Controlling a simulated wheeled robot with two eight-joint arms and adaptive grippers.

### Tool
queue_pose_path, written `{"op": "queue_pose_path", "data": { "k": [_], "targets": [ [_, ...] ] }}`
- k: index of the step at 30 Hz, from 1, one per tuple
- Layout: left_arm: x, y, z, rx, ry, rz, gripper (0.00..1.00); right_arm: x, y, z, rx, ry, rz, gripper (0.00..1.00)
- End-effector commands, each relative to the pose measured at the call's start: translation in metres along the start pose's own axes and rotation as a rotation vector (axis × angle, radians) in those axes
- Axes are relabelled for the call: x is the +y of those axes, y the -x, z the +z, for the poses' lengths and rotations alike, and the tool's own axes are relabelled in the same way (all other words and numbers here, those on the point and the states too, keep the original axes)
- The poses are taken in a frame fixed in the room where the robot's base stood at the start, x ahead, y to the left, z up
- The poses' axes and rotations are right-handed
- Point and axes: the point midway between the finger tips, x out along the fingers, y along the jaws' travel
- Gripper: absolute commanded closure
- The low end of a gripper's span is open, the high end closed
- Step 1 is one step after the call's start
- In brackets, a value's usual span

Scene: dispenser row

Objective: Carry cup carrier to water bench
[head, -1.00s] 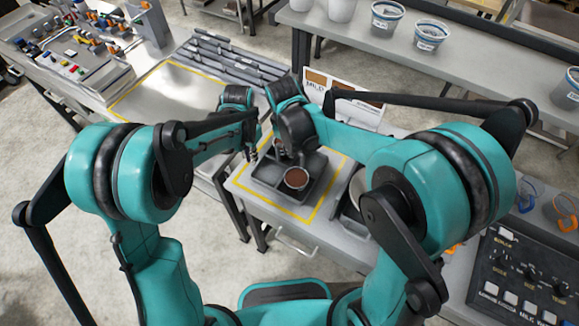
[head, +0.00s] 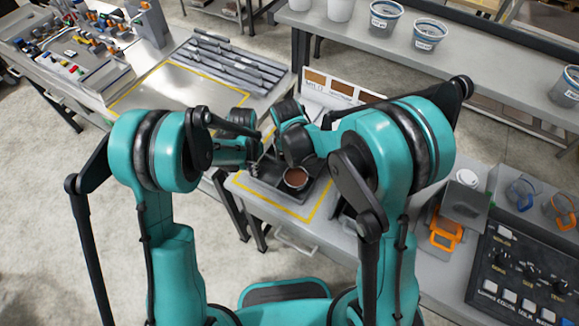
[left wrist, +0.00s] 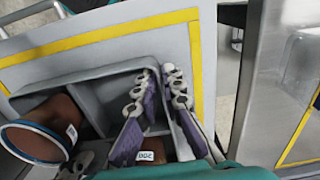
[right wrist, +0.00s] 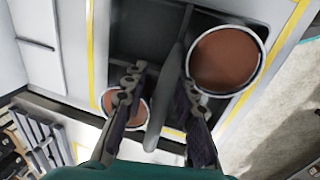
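The cup carrier (head: 262,192) is a dark grey tray with compartments, resting on a bench inside a yellow outline. One brown-filled cup (head: 296,178) shows in it in the head view. The right wrist view shows this cup type at right (right wrist: 225,60) and another cup (right wrist: 125,106) at left. My arms partly hide the carrier in the head view.
A metal bench (head: 150,88) with a yellow outline and slatted rack stands at left. Label panels (head: 340,92) stand behind the carrier. A control panel (head: 525,275) and orange holder (head: 445,232) are at right. Buckets (head: 430,35) stand on the back bench.

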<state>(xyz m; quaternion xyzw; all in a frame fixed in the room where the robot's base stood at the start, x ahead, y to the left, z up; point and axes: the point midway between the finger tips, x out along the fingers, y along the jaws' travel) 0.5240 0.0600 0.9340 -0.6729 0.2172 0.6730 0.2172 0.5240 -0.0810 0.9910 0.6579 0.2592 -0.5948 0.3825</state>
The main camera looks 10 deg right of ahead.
Motion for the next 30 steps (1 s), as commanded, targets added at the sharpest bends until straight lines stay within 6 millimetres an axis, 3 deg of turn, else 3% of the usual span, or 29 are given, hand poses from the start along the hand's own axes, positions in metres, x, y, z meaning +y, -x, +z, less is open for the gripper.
{"op": "queue_pose_path", "data": {
  "k": [7, 8, 10, 30],
  "targets": [
    [0.0000, -0.0003, -0.0001, 0.000, 0.000, 0.000, 0.92, 0.0001, -0.0004, 0.0001, 0.000, 0.000, 0.000, 0.73],
    [0.0000, -0.0003, -0.0001, 0.000, 0.000, 0.000, 1.00, 0.0001, -0.0004, 0.0001, 0.000, 0.000, 0.000, 0.81],
    [0.0000, -0.0003, -0.0001, 0.000, 0.000, 0.000, 1.00, 0.0001, -0.0003, 0.0001, 0.000, 0.000, 0.000, 0.99],
    [0.0000, 0.0079, -0.0002, 0.000, 0.000, 0.000, 1.00, 0.0016, 0.0074, 0.0001, 0.000, 0.000, 0.000, 1.00]
  ]
}}
